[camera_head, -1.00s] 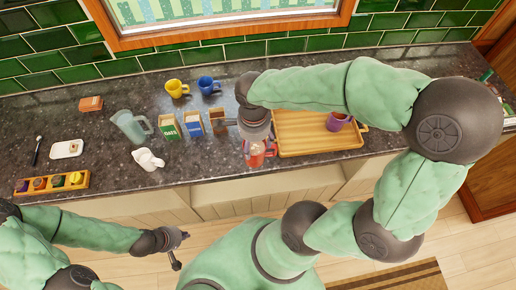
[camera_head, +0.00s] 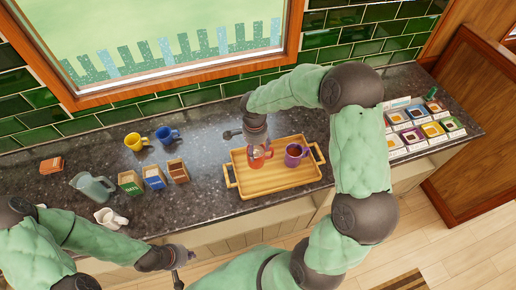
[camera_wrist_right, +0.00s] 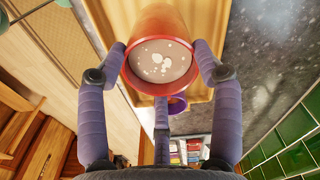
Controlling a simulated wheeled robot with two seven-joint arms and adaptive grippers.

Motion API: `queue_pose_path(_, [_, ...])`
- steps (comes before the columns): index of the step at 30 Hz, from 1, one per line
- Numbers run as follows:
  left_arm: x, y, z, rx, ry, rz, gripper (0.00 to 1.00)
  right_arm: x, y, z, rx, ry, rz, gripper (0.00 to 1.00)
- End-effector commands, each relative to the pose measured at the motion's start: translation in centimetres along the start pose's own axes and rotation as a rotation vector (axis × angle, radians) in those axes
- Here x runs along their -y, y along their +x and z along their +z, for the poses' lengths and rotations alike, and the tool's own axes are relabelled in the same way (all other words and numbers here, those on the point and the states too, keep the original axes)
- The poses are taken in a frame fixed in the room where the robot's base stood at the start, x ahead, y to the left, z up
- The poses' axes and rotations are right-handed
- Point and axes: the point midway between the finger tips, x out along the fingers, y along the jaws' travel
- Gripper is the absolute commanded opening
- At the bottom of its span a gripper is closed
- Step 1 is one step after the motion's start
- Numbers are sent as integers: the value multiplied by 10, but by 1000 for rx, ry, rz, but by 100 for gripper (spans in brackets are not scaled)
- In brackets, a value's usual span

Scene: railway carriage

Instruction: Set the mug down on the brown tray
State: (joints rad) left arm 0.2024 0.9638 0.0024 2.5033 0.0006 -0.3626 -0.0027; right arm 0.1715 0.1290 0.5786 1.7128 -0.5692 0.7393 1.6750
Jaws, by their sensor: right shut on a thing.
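The red mug (camera_head: 257,159) is held in my right gripper (camera_head: 256,148) over the left part of the brown tray (camera_head: 262,187). In the right wrist view the mug (camera_wrist_right: 160,22) sits between the fingers, and its opening shows a pale drink with white spots. I cannot tell whether its base touches the tray. A purple mug (camera_head: 294,155) stands on the right part of the tray, partly hidden behind the red mug in the wrist view (camera_wrist_right: 177,105). My left gripper (camera_head: 184,266) is open and empty, low in front of the counter.
A rack of colourful packets (camera_head: 418,125) is at the right. Bare tray surface lies between and in front of the mugs.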

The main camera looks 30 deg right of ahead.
Motion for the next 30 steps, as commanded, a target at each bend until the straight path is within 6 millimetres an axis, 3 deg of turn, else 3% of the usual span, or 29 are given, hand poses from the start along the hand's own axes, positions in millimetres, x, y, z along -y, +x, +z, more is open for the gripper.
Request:
queue_pose_path(17, [3,7,0,0,0,0,0,2,1,-1,-3,3,-1,7])
queue_pose_path(30, [16,44,-2,0,0,0,0,1,40,0,-3,3,1,7])
